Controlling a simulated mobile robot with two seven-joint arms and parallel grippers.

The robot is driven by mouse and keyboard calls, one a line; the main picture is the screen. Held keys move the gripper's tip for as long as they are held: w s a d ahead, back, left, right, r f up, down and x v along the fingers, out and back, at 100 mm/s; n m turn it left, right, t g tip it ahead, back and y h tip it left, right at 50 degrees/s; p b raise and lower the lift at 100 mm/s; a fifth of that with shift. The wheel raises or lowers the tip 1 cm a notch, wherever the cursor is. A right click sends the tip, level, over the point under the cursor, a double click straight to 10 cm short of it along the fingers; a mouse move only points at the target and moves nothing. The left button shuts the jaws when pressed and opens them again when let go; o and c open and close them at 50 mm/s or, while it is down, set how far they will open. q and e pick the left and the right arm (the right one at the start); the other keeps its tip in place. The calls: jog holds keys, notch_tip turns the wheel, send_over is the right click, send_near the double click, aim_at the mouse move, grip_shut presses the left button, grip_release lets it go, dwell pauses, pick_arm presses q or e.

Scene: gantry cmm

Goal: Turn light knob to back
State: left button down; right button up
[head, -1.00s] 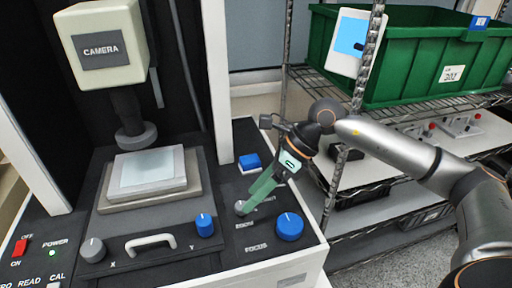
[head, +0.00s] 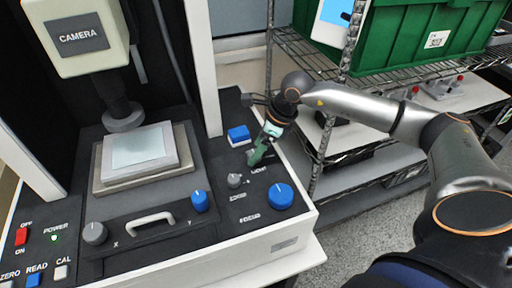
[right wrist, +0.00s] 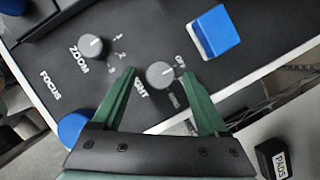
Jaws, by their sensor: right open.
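The light knob (right wrist: 160,75) is a small grey dial on the dark panel, with an OFF label (right wrist: 180,61) beside it in the right wrist view. My right gripper (right wrist: 159,73) is open, its green fingers on either side of the knob. Whether they touch it is unclear. In the head view my right gripper (head: 253,158) is over the panel's right part, behind the zoom knob (head: 234,180), and hides the light knob. My left gripper is not in view.
A blue button (head: 238,136) lies behind the gripper, and the large blue focus knob (head: 280,195) lies in front. The camera column (head: 122,115) and stage (head: 140,150) stand left. A wire shelf with a green bin (head: 415,40) is at right.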

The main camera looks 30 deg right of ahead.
jog(key=shift+w+a+f, duration=0.15)
jog(key=shift+f, duration=0.4)
grip_shut()
